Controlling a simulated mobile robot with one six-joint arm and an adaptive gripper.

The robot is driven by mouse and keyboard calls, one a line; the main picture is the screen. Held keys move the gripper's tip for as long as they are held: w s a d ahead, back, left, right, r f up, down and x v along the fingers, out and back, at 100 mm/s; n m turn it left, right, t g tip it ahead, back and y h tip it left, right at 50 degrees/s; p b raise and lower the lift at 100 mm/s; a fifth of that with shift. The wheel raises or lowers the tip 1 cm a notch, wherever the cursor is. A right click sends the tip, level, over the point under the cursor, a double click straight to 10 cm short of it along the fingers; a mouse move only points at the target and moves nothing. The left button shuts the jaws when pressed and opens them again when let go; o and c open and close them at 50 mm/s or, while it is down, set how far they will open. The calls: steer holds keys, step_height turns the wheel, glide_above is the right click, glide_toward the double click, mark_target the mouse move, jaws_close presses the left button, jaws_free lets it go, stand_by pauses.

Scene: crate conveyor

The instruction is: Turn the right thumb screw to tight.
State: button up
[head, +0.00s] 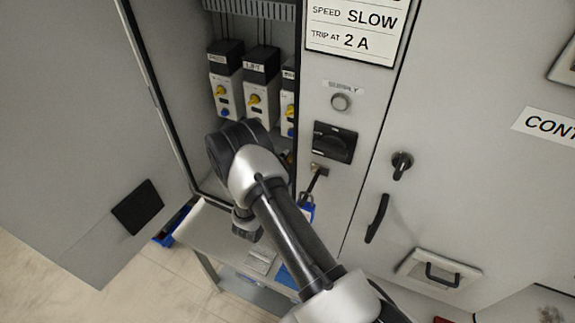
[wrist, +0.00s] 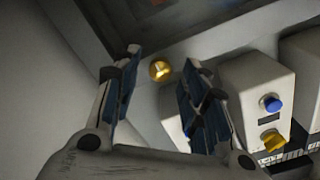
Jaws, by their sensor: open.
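A round brass thumb screw (wrist: 160,70) shows in the wrist view on a pale surface, close to a dark frame edge. It appears between the two fingertips of my gripper (wrist: 161,60). The gripper is open, with a gap on both sides of the screw; I cannot tell how far the tips are from it in depth. Whether the screw is loose or tight cannot be told. In the head view my arm reaches into the open cabinet and hides the gripper. I cannot make out a second thumb screw.
White drive modules with yellow knobs (head: 254,99) stand inside the cabinet; one module (wrist: 255,95) is close to the right finger. The open door (head: 90,130) is at left.

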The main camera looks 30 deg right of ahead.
steer(key=shift+c, duration=0.5)
jaws_close()
